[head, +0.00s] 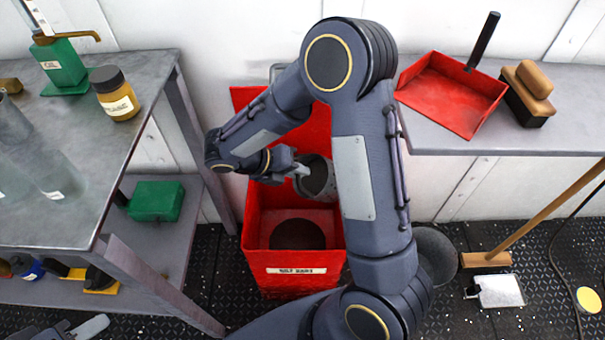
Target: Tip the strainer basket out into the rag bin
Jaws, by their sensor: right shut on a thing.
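The red rag bin (293,275) stands open on the floor between the two benches, with a white label on its front. The grey strainer basket (318,186) is over the back part of the bin's mouth, tilted on its side. Its right edge is partly hidden behind my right arm. My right gripper (301,171) is shut on the basket at its left side. A dark round patch (297,234) shows inside the bin; I cannot tell what it is. My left gripper (82,329) shows only partly at the bottom left edge, away from the bin.
The left bench (60,120) carries a brown jar (115,93) and a green pump bottle (58,63). The right bench (430,128) carries a red dustpan (452,92) and a brush (529,90). A broom (487,259) stands on the floor at right.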

